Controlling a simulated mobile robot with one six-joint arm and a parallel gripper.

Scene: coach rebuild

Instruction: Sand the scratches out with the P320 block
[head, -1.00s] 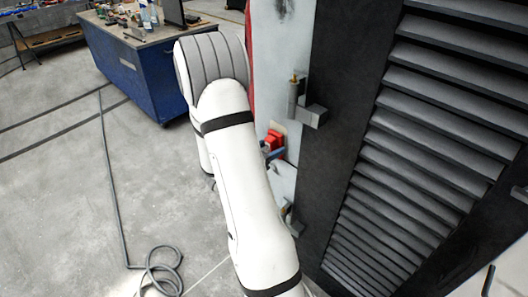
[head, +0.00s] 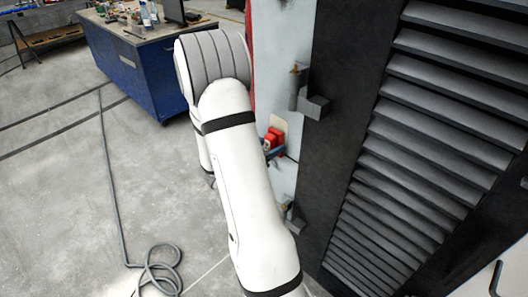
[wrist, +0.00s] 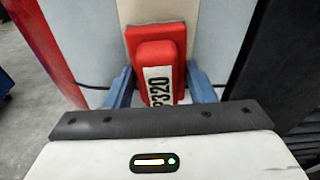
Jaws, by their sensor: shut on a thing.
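My gripper (head: 274,153) is shut on the red sanding block (head: 271,138). The wrist view shows the block (wrist: 160,52) between the two blue fingers, with a white label reading "320" and one partly hidden character before it. The block is in front of the pale upright panel (head: 285,190), beside a small beige patch (head: 279,122). I cannot tell whether its far face touches the panel. Dark scuff marks (head: 284,3) show at the panel's top edge of the picture. No clear scratches can be made out by the block.
A dark louvred door (head: 420,150) stands right of the panel, with hinges (head: 308,98) sticking out along its edge. A blue workbench (head: 140,75) with clutter stands at the back left. A grey cable (head: 115,200) lies coiled on the otherwise open floor.

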